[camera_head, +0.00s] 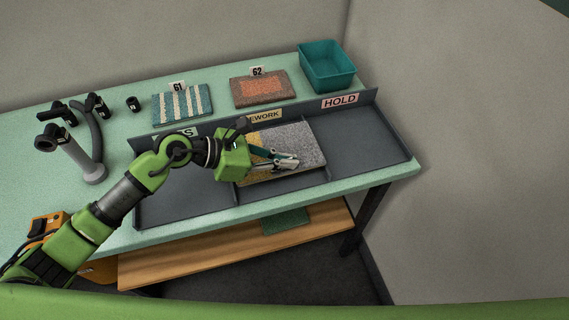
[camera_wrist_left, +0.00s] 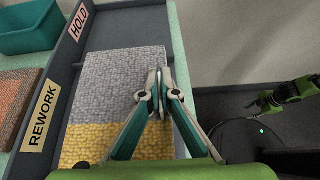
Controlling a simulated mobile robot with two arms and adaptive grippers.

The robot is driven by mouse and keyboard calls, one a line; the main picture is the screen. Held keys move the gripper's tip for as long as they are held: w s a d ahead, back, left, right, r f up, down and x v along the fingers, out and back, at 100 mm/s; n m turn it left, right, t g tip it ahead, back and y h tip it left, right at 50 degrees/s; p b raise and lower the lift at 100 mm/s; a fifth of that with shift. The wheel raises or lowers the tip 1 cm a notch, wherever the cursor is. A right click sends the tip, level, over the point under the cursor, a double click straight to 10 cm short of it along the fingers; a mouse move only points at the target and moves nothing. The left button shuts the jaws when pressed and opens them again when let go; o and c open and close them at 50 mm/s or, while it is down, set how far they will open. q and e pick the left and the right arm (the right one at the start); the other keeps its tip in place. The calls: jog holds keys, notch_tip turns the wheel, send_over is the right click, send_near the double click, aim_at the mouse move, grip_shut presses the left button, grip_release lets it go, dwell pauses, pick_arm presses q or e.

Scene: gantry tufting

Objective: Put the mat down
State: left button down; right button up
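The mat (camera_head: 302,144) is a speckled rectangle, grey on one part and yellow on the other. It is at the REWORK section of the dark sorting tray (camera_head: 384,148), flat or nearly so. I cannot tell whether it rests on the floor of the tray. My left gripper (camera_head: 293,163) is at the mat's front edge. In the left wrist view its fingertips (camera_wrist_left: 160,82) are close together on the edge of the mat (camera_wrist_left: 120,75), and appear to pinch it. The fingers hide a little of the mat. A green arm of mine shows at the right there, its gripper too small to read.
A striped mat (camera_head: 182,103) and an orange-centred mat (camera_head: 259,90) lie behind the tray. A teal bin (camera_head: 327,68) stands at the back right. The HOLD section beside the mat is empty. A grey stand (camera_head: 82,160) is on the left of the table.

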pick_arm(q)
jog(key=shift+w+a+f, duration=0.1)
jog(key=shift+w+f, duration=0.3)
notch_tip(320, 180, down, 3)
jog(key=shift+w+a+r+p, duration=0.1)
jog(key=shift+w+p, duration=0.05)
jog(key=shift+p, duration=0.6)
jog(key=shift+f, duration=0.3)
jog(key=shift+f, duration=0.1)
jog(key=shift+f, duration=0.15)
jog(key=c, duration=2.3)
grip_release()
